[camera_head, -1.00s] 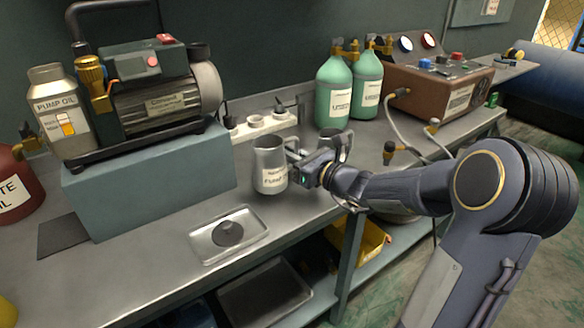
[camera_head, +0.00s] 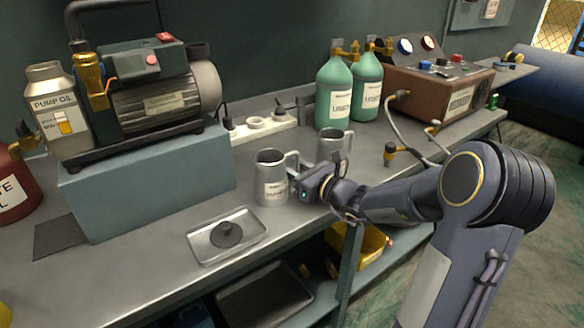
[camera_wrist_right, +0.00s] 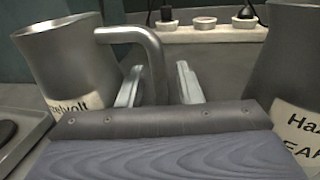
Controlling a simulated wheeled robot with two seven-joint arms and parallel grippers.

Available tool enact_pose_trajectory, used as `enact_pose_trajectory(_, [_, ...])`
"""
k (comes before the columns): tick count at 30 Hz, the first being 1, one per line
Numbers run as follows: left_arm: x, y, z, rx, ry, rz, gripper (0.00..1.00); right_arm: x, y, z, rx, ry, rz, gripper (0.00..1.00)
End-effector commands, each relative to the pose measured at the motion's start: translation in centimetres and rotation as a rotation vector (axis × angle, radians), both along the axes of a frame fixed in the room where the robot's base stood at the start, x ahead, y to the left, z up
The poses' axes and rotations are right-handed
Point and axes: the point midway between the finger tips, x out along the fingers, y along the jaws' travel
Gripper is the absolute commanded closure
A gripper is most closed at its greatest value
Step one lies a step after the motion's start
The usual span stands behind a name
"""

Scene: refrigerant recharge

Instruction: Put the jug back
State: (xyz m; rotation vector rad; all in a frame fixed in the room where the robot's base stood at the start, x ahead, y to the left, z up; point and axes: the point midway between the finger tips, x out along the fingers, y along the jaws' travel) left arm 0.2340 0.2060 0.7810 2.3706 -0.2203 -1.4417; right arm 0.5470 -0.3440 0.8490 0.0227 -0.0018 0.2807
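A grey metal jug (camera_head: 271,180) with a white label appears to stand upright on the bench, right of the shallow tray. In the right wrist view the jug (camera_wrist_right: 72,62) is at the left, its handle (camera_wrist_right: 154,62) pointing toward my right gripper. My right gripper (camera_head: 297,178) is at the handle. In the right wrist view its two fingers (camera_wrist_right: 160,90) stand apart on either side of the handle, with a visible gap at the right finger. My left gripper is not in view.
A second similar jug (camera_head: 333,146) stands close behind the gripper; it also fills the right edge of the wrist view (camera_wrist_right: 290,75). The shallow tray (camera_head: 201,246) holds a dark disc. Green bottles (camera_head: 334,92), a power strip (camera_head: 262,126) and a pump (camera_head: 160,90) are behind.

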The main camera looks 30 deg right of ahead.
Motion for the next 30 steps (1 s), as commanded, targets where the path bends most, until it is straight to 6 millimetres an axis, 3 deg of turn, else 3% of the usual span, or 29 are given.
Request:
enact_pose_trajectory(8, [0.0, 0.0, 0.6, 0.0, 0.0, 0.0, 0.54, -0.1, -0.1, 0.6, 0.0, 0.0, -0.001, 0.68])
enact_pose_trajectory(21, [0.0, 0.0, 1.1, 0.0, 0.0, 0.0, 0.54, -8.4, -2.5, 0.4, -0.001, 0.0, -0.004, 0.68])
enact_pose_trajectory(30, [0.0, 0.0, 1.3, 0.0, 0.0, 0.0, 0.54, -11.4, -3.3, 0.3, 0.0, 0.0, -0.001, 0.68])
